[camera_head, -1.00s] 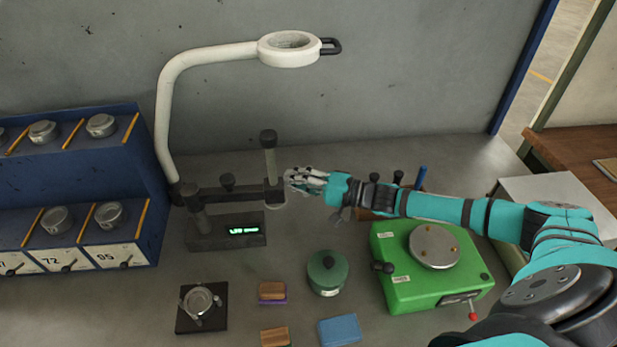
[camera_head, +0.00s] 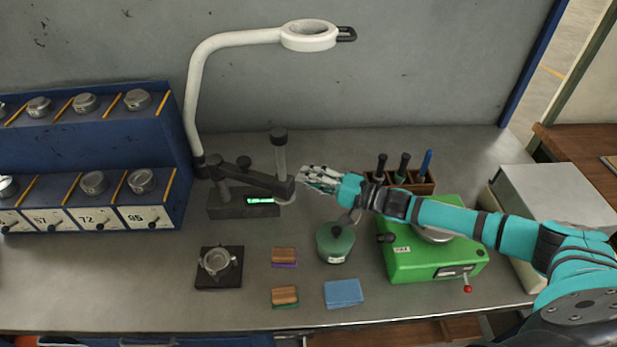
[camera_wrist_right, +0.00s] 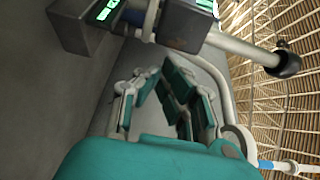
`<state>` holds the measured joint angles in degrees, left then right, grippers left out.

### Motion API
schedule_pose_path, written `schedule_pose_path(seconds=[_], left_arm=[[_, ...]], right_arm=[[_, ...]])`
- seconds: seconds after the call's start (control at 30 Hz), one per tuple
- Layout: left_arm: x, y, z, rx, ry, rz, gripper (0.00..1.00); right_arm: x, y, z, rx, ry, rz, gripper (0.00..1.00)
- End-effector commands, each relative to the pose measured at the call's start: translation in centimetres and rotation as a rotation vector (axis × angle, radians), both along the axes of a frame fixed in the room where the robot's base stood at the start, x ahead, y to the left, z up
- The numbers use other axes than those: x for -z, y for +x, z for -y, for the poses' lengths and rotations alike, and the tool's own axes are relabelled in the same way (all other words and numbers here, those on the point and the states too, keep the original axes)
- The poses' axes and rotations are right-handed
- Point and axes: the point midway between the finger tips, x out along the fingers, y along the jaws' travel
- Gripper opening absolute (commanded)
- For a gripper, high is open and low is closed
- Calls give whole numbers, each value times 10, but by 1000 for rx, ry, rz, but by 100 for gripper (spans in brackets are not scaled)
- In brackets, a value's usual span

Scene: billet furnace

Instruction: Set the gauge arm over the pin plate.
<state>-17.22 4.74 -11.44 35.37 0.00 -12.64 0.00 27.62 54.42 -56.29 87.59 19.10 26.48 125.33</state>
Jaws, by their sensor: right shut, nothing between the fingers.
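The gauge stand has a dark base with a lit green display (camera_head: 261,200). Its dark gauge arm (camera_head: 250,175) slants toward the front right, with an upright knobbed rod (camera_head: 280,152) at its end. My right gripper (camera_head: 304,177) is shut and empty just right of the arm's end; whether it touches is unclear. The shut fingers also show in the right wrist view (camera_wrist_right: 160,85), below the gauge's dark block (camera_wrist_right: 187,22). A round metal plate (camera_head: 432,234) on a green block is partly hidden by my right arm. I cannot tell if it is the pin plate. My left gripper is out of view.
A green lidded pot (camera_head: 335,243) stands in front of my gripper. A black square plate with a metal ring (camera_head: 217,262), brushes (camera_head: 285,296) and a blue pad (camera_head: 343,292) lie nearer the front. A white lamp (camera_head: 240,39) arches over the gauge. A blue rack (camera_head: 90,150) is left.

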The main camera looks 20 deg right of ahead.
Motion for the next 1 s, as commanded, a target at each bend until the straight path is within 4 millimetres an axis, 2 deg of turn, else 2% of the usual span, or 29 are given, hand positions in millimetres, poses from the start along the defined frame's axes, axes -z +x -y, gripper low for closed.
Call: schedule_pose_path(seconds=[0.03,0.17,0.4,0.6,0.77,1.0], left_arm=[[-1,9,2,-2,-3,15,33],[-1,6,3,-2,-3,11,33],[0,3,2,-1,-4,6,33],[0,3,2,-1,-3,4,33],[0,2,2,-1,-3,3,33],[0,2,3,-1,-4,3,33]], right_arm=[[-1,0,0,0,0,0,0],[-12,0,1,-1,0,3,0],[-58,1,1,-1,-2,4,0],[-88,2,1,-1,0,1,0],[-98,2,1,0,1,-1,0],[-99,2,1,0,1,-1,0]])
